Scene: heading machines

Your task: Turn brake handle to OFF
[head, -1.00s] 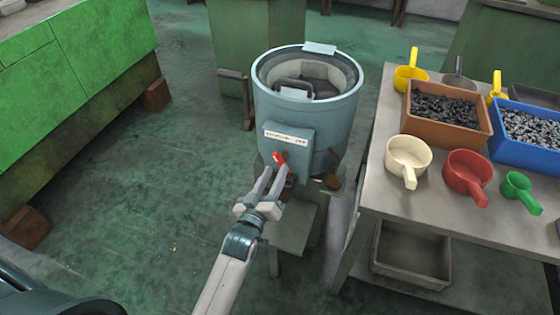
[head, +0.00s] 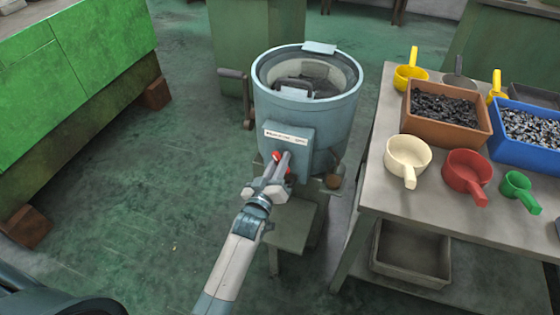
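The brake handle (head: 276,156) is a small red lever on the front of a blue-grey round machine (head: 305,112), below a white label strip (head: 288,136) too small to read. My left gripper (head: 281,163) is at the handle. Its fingers lie close together in the picture and cover part of it, with red showing on both sides of them. I cannot tell whether they are shut on it. My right gripper is not in view.
A table (head: 373,190) at the right holds an orange bin (head: 448,135), a blue bin (head: 520,158) and several scoops. Its left edge is near the machine. A green cabinet (head: 80,60) stands at the left. Open floor (head: 130,210) lies between.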

